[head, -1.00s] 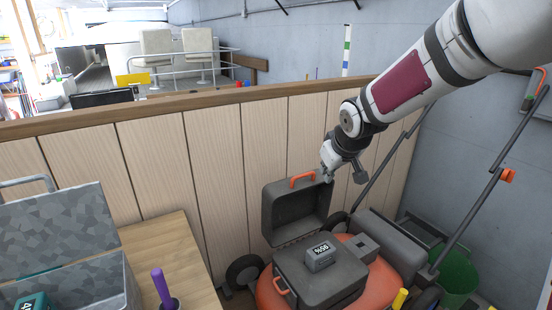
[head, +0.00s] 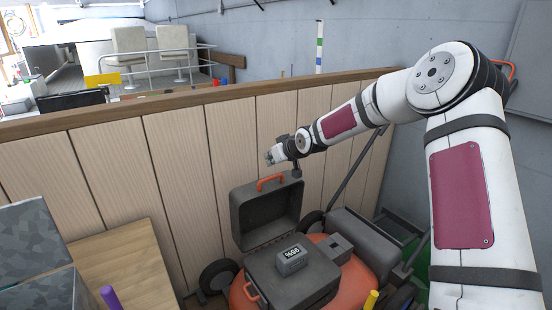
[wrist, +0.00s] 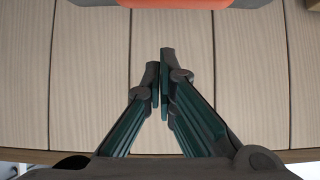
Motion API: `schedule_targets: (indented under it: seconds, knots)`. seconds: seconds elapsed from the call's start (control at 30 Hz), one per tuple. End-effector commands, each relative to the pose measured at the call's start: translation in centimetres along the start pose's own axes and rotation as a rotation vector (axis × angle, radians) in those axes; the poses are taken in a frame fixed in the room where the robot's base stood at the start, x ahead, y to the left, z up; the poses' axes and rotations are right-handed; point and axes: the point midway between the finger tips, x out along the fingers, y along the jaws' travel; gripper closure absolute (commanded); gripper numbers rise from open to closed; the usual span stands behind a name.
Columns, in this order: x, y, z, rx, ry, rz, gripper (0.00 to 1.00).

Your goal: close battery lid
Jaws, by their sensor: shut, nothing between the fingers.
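The battery lid (head: 268,215) is a dark grey cover with an orange handle (head: 271,181) on its top edge. It stands open and upright at the back of the grey battery box (head: 295,287) on an orange mower. A small grey battery (head: 291,260) with a white-on-dark label sits in the box. My gripper (head: 270,157) is shut and empty, just above the lid's handle and apart from it, near the wooden wall. In the wrist view, my closed fingers (wrist: 163,75) point towards the lid's orange handle (wrist: 175,3), cut off at the top edge.
The wooden partition (head: 178,185) stands close behind the lid. The mower's push bars (head: 352,180) rise at the right. A wooden bench (head: 120,262) with a purple-handled tool (head: 110,297) and a speckled grey box (head: 30,240) are at the left. A yellow peg (head: 371,299) sticks up at front right.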

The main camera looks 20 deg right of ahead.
Motion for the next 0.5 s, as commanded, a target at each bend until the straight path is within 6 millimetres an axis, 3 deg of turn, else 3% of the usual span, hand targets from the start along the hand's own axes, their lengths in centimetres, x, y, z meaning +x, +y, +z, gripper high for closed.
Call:
schedule_targets:
  seconds: [0.27,0.5]
  knots:
    - [4.6,-0.1,0.1,0.001,-0.001,-0.001,1.0]
    - [2.4,0.0,2.2,0.0,-0.002,0.001,1.0]
